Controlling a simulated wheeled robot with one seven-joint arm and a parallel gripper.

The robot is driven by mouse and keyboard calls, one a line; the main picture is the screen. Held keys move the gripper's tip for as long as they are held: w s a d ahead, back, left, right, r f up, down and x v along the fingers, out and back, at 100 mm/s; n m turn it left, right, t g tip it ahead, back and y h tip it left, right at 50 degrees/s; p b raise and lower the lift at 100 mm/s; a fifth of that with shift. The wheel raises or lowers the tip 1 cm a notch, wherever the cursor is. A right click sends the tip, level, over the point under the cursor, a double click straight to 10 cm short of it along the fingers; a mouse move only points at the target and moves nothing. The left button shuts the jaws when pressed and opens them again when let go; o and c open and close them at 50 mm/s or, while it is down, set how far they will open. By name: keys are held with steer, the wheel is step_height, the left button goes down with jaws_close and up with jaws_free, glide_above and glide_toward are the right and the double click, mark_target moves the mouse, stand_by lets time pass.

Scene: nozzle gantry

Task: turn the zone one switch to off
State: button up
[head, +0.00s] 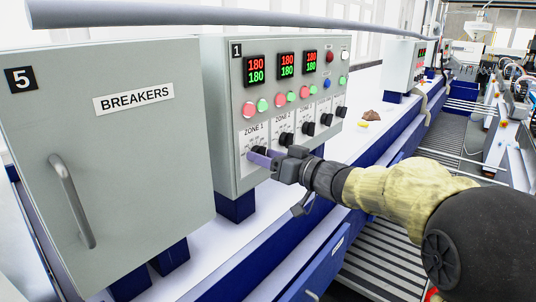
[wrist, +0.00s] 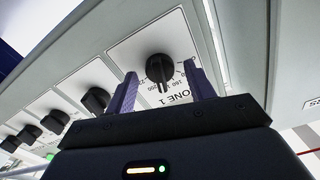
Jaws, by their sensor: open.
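The zone one switch (wrist: 160,68) is a black rotary knob on a white plate marked ZONE 1 with a numbered dial, upside down in the wrist view. In the head view its plate (head: 251,139) is at the lower left of the grey control box (head: 222,110), and the knob is mostly hidden by my gripper. My gripper (head: 262,157) reaches the plate from the right. In the wrist view my gripper (wrist: 163,92) is open, with one purple finger on each side of the knob. I cannot tell whether the fingers touch it. The exact setting is too small to read.
Other black zone knobs (wrist: 96,100) sit in a row beside it. Above them are red and green buttons (head: 278,100) and displays reading 180 over 180 (head: 287,65). The breakers cabinet (head: 120,150) with a handle stands close on the left. A white bench (head: 350,140) runs beneath.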

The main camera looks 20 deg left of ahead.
steer(key=shift+c, duration=0.4)
steer(key=c, duration=0.9)
steer(key=shift+f+n+b, duration=0.1)
steer(key=shift+n+b, duration=0.2)
steer(key=shift+b, duration=0.05)
steer(key=shift+n+b, duration=5.65)
steer(key=shift+n, duration=2.95)
